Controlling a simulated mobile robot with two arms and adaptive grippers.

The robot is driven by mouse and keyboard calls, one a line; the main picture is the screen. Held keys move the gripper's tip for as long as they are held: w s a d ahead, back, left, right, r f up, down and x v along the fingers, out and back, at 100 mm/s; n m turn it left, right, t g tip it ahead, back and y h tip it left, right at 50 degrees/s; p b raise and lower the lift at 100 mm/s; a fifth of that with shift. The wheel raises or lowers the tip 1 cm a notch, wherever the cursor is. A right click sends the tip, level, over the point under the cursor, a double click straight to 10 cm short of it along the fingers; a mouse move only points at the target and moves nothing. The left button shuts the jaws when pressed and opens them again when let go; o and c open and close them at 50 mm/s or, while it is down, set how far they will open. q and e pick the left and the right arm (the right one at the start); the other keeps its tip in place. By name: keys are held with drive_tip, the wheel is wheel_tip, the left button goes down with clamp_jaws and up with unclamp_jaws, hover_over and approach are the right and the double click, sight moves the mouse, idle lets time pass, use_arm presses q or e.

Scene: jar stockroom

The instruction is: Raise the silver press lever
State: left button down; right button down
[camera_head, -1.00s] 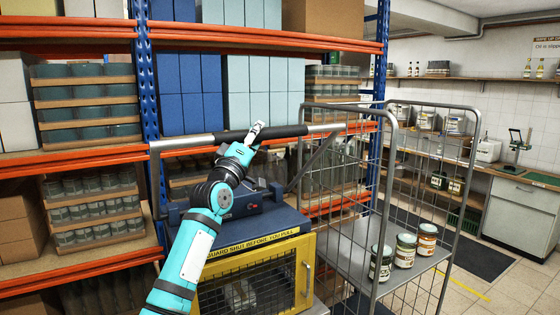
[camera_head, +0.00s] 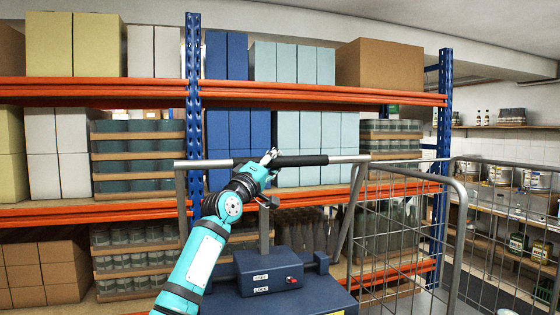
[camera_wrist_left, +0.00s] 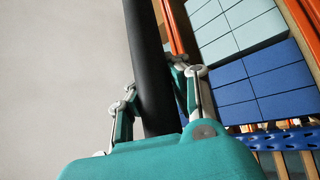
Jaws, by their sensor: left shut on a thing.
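The silver press lever (camera_head: 200,164) is a horizontal bar with a black grip (camera_head: 302,160) in its middle and side arms running down towards the blue press head (camera_head: 268,272). It stands well above the press head, in front of the shelf boxes. My left gripper (camera_head: 270,157) is shut around the black grip, left of its middle. In the left wrist view the grip (camera_wrist_left: 150,65) runs between the two fingers of the gripper (camera_wrist_left: 158,95). The lower part of the press is out of view. My right gripper is not in view.
Behind the lever stands an orange and blue rack (camera_head: 300,93) with boxes and jar trays. A grey wire cage trolley (camera_head: 455,240) stands close on the right. More jars stand on wall shelves (camera_head: 510,126) at the far right.

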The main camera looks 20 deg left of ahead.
use_arm(q)
drive_tip(key=shift+d+f, duration=0.25)
drive_tip(key=c, duration=1.1)
unclamp_jaws()
drive_tip(key=shift+a+r, duration=0.1)
drive_tip(key=shift+a, duration=0.15)
drive_tip(key=v, duration=1.2)
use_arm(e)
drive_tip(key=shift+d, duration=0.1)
